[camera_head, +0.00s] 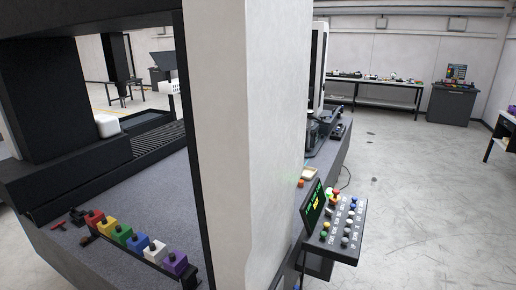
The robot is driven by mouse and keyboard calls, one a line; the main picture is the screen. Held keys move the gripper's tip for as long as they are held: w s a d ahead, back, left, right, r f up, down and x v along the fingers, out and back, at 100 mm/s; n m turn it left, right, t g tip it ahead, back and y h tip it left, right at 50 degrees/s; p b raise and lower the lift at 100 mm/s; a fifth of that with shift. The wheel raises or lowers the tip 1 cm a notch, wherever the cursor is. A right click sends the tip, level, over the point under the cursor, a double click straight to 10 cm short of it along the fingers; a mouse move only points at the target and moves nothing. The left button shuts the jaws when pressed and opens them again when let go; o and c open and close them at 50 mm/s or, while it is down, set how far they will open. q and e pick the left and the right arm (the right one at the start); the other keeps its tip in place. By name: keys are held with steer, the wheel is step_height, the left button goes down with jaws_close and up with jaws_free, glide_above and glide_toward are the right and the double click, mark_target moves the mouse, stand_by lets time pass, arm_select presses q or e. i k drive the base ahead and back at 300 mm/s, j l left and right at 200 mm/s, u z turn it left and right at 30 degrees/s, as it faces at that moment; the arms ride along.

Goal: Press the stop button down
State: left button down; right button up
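A dark control panel (332,248) with several small knobs and buttons juts out to the right of the pale column, at the lower right of the middle. A small red button (329,191) shows at its far end, with yellow and green spots close by. I cannot tell for sure whether it is the stop button, nor whether it is pressed. A dark screen (312,209) with green and yellow characters stands at the panel's left edge. Neither of my grippers is in view.
A wide pale column (248,140) blocks the middle. On the left, a granite bed (135,205) carries a row of coloured knobbed blocks (122,233). Open floor (430,200) lies to the right. A workbench (375,84) and dark cabinet (450,105) stand at the back.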

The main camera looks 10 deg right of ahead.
mark_target(335, 192)
steer(key=i+l, duration=0.25)
steer(key=l, duration=0.15)
steer(key=i+l, duration=0.2)
steer(key=l, duration=0.25)
steer(key=i+l, duration=0.25)
steer(key=l, duration=0.15)
steer(key=i+l, duration=0.2)
steer(key=l, duration=0.2)
steer(key=i+l, duration=0.25)
steer(key=l, duration=0.2)
steer(key=i+l, duration=0.2)
steer(key=l, duration=0.2)
steer(key=i+l, duration=0.25)
steer(key=l, duration=0.15)
